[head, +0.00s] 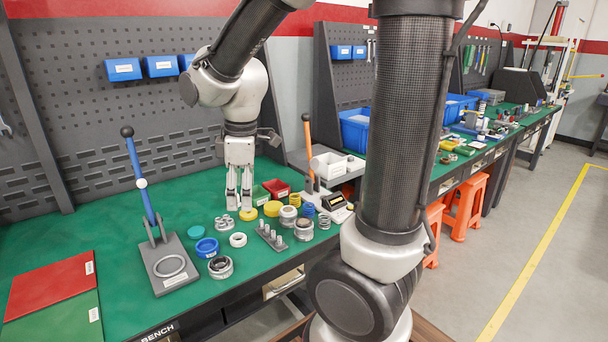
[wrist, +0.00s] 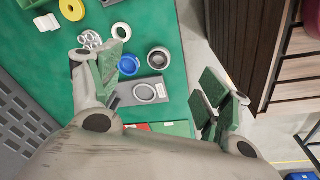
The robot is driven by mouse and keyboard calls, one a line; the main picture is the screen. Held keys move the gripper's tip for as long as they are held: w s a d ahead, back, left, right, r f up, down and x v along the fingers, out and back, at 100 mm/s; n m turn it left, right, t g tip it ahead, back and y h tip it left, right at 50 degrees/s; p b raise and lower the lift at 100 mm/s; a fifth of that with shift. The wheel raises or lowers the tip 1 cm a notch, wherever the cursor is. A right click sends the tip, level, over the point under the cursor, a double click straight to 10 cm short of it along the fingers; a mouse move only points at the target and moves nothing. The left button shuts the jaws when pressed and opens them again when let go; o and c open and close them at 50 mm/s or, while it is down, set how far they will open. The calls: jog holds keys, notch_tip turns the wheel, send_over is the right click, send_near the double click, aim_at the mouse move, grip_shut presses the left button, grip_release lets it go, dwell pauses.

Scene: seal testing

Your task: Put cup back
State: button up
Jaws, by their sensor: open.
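The task's cup is not plainly marked. The likeliest is a blue, round, cup-like part (head: 207,247) on the green bench, between the lever press and the white ring. It also shows in the wrist view (wrist: 128,66), close to my left finger. A grey metal cup-like fitting (head: 220,267) stands in front of it, and it also shows in the wrist view (wrist: 158,58). My gripper (head: 239,206) points down over the back of the bench, behind these parts. In the wrist view my gripper (wrist: 164,78) has its green-padded fingers wide apart with nothing held between them.
A lever press (head: 170,262) with a tall blue handle stands left of the parts. A white ring (head: 238,240), a pegged block (head: 271,238), yellow rings (head: 272,208) and a red bin (head: 277,188) crowd the bench. Red (head: 50,283) and green mats lie far left.

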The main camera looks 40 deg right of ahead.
jog(key=s+d+r+m+t, duration=0.1)
jog(key=s+d+r+m, duration=0.2)
jog(key=s+m, duration=0.3)
jog(key=s+d+r+m+t, duration=0.1)
jog(key=s+d+r+m, duration=0.3)
jog(key=s, duration=0.4)
jog(key=shift+s+d+r+m+t, duration=0.3)
jog(key=shift+d+m+t, duration=0.1)
jog(key=shift+d+m, duration=0.45)
jog(key=shift+a, duration=0.1)
